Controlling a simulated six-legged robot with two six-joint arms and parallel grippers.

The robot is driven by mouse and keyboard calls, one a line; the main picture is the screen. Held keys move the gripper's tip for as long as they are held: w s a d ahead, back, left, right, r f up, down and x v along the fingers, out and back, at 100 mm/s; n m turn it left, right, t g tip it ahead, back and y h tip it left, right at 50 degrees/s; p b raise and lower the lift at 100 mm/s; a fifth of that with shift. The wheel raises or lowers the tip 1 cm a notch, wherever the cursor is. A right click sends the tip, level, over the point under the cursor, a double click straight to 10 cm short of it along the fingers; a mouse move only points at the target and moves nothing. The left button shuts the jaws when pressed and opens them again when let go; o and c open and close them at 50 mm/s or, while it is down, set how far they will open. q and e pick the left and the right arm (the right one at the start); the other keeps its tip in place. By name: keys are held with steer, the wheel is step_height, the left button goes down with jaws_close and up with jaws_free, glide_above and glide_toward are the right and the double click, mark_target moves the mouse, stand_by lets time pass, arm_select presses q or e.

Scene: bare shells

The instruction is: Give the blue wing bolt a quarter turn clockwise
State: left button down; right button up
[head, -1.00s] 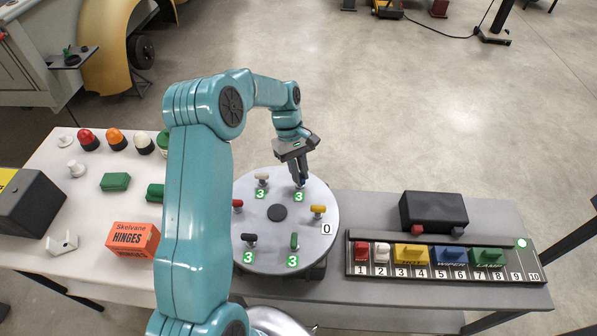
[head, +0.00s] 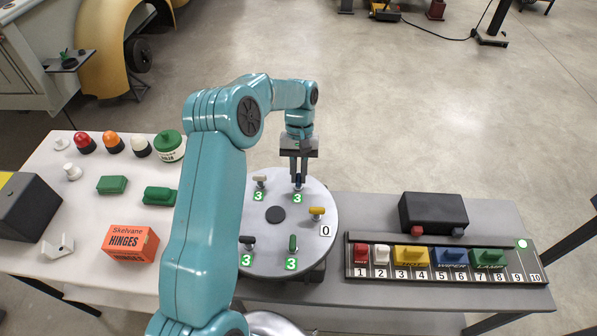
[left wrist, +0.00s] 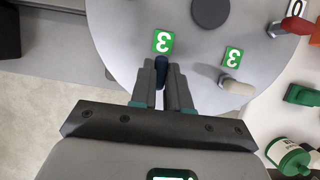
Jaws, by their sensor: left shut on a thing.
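The blue wing bolt (head: 298,185) stands on the round grey disc (head: 318,240), near its far edge; a green "3" tag lies beside it. My left gripper (head: 299,179) points down over this bolt. The left wrist view shows the bolt's blue wing (left wrist: 161,69) between the two fingers (left wrist: 160,82), which are shut on it. The bolt's lower part is mostly hidden by the fingers. My right gripper is not in view.
Beige (head: 260,182), yellow (head: 317,211), green (head: 293,243) and black (head: 248,241) bolts share the disc. A red one (left wrist: 297,27) shows in the left wrist view. A numbered rack (head: 440,275) and black box (head: 433,212) stand right.

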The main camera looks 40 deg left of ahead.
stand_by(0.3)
arm_select(q)
steer(key=c, duration=1.1)
jaws_free()
steer(key=v, duration=1.2)
steer(key=shift+b, duration=0.35)
steer(key=shift+s+d, duration=0.1)
